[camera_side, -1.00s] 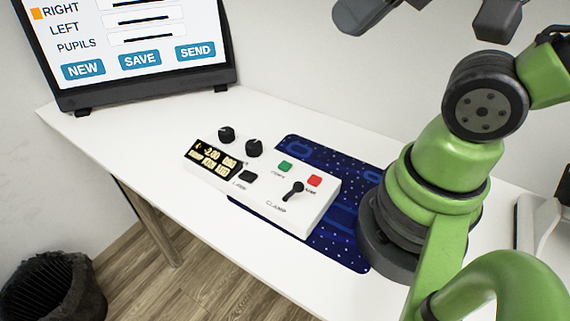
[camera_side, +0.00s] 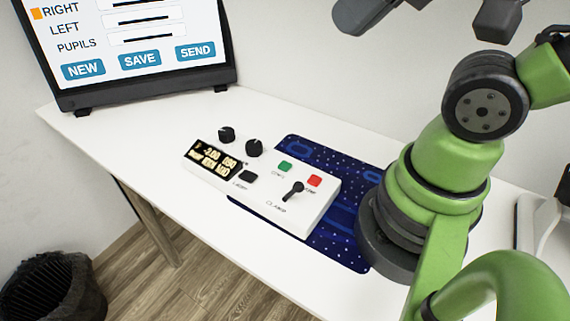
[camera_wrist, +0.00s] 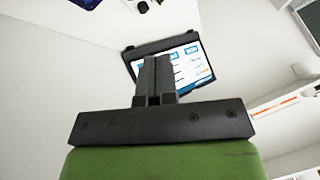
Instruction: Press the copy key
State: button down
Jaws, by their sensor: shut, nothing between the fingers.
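A white control box (camera_side: 262,190) lies on the table in the side view. On it are a green key (camera_side: 285,167) with a tiny label that I cannot read for sure, a red key (camera_side: 314,181), a black key (camera_side: 248,176), two black knobs and a black lever (camera_side: 293,190). No key is clearly named copy at this size. In the wrist view my gripper (camera_wrist: 154,62) is shut and empty, its fingers together. It appears well away from the box, whose edge shows at the top (camera_wrist: 143,5).
A screen (camera_side: 140,45) with several blue buttons stands at the table's back left; it also shows beyond my fingers in the wrist view (camera_wrist: 185,66). A blue patterned mat (camera_side: 338,245) lies under the box. A dark bin (camera_side: 50,285) stands on the floor. The white table (camera_side: 130,145) is clear left of the box.

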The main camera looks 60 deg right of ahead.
dwell(0.3)
jog(key=m+g+y, duration=0.3)
jog(key=m+y, duration=0.3)
jog(key=m, duration=2.2)
send_over(284, 162)
notch_tip(284, 162, down, 16)
jog(key=shift+r, duration=0.15)
jog(key=shift+f, duration=4.35)
jog(key=shift+f, duration=0.45)
